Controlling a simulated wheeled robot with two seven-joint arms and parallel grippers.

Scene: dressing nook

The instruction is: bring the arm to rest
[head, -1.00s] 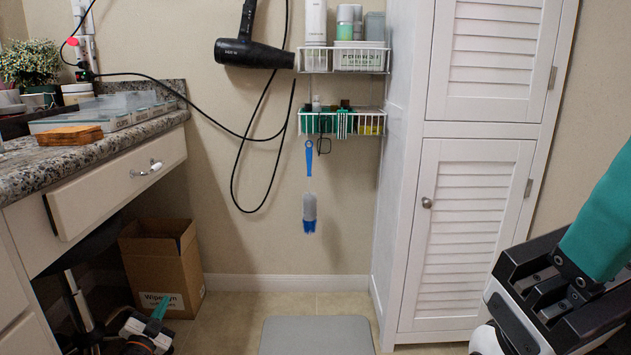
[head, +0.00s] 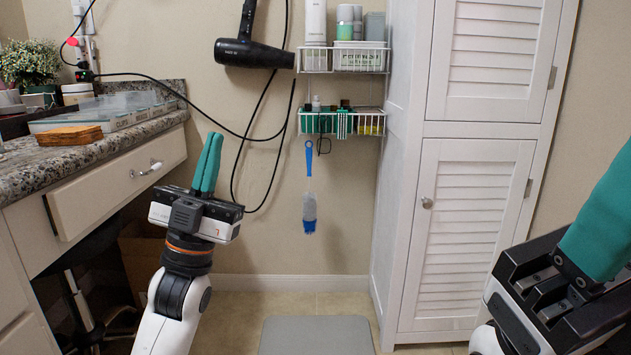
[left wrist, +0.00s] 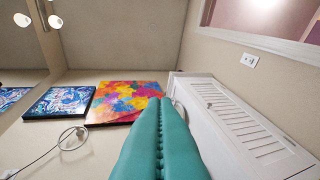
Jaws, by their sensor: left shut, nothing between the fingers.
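My left gripper (head: 211,160) stands upright in the head view, to the right of the counter's drawer front. Its two green fingers are together with nothing between them. The shut fingers also fill the lower middle of the left wrist view (left wrist: 160,140), pointing up toward the wall and ceiling. My right gripper (head: 602,215) shows only in part at the right edge of the head view. One green finger piece is visible and its tips are cut off, so its opening cannot be told.
A granite counter (head: 95,155) with a drawer (head: 110,195) is on the left. A hair dryer (head: 250,53) with hanging cord, wire baskets (head: 340,60) and a blue brush (head: 309,205) hang on the wall behind. A white louvred cabinet (head: 470,220) stands right. A grey mat (head: 316,335) lies on the floor.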

